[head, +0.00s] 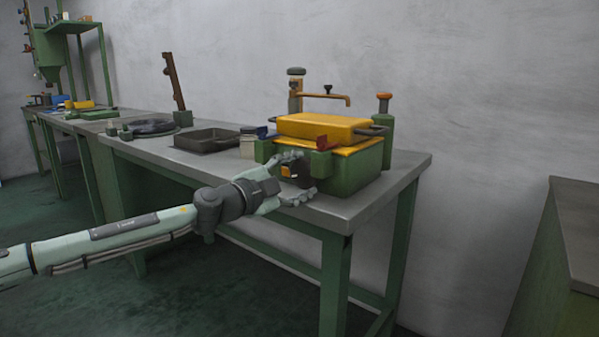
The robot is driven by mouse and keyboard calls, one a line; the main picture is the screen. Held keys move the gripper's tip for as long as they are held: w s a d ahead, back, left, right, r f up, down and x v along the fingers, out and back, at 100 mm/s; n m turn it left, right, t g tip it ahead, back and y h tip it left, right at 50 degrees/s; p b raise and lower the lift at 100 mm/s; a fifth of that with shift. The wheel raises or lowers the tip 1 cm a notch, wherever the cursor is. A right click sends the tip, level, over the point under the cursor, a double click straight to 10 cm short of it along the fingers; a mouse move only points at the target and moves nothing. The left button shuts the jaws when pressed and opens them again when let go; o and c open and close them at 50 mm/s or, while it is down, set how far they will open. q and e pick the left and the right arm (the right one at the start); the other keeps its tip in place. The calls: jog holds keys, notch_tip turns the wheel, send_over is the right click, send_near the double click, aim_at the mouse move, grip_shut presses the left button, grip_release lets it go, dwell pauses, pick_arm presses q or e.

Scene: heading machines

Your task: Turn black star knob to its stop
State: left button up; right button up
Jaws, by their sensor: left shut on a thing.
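A green machine (355,172) with a yellow lid (325,127) stands on the near end of the metal-topped bench. A black knob (296,173), with a small orange patch beside it, is on the machine's front, partly covered by my fingers; its star shape is not clear at this size. My left gripper (297,180) reaches in from the left, with one finger above and one below the knob, and is shut on it. My right gripper is not in view.
Another bench (575,230) stands at right, across a gap.

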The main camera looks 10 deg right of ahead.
pick_arm(q)
jog(key=shift+f, duration=0.1)
jog(key=o, duration=1.2)
jog(key=shift+c, duration=0.2)
jog(key=v, duration=0.8)
